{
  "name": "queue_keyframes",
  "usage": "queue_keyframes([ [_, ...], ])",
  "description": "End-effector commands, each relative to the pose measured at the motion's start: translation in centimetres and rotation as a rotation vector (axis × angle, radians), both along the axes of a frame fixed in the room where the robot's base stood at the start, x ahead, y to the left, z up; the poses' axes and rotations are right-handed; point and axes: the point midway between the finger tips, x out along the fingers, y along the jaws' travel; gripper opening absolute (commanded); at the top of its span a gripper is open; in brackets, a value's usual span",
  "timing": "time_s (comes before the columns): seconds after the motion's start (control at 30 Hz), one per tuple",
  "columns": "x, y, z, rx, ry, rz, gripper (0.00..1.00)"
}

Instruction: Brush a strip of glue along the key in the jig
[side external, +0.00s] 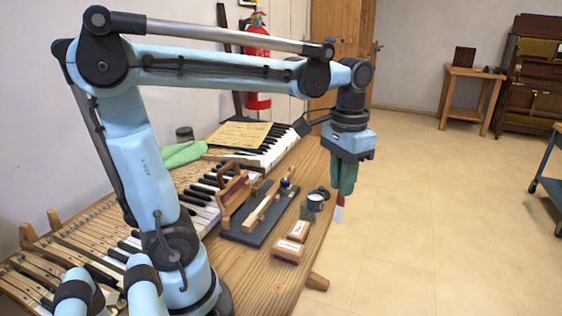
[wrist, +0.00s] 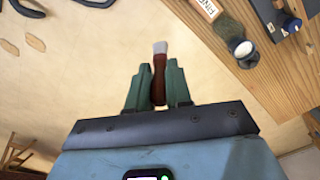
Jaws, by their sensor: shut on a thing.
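My gripper (side external: 343,182) is shut on a brush with a red-brown handle and pale bristles (side external: 339,214). In the wrist view the brush (wrist: 159,78) stands between the green fingers (wrist: 158,68), bristles pointing away from my gripper. Brush and gripper are beyond the bench's right edge, over the floor. The jig is a dark board (side external: 243,236) on the bench, left of my gripper, with a pale wooden key (side external: 258,213) along it. A small glue pot (side external: 315,203) with a whitish top stands between jig and gripper; it shows in the wrist view (wrist: 243,51).
Two labelled wooden blocks (side external: 288,250) lie near the bench edge. A wooden-handled tool (side external: 232,195) stands by the jig's left side. The piano keyboard (side external: 205,205) and a green cloth (side external: 180,154) lie behind.

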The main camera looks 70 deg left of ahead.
Motion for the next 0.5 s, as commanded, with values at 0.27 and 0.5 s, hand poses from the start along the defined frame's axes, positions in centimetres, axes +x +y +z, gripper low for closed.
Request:
queue_keyframes([
  [0.27, -5.6, 8.1, 0.6, 0.000, 0.000, 0.282, 0.00],
  [0.5, -11.4, 12.5, 0.8, 0.000, 0.000, 0.511, 0.00],
])
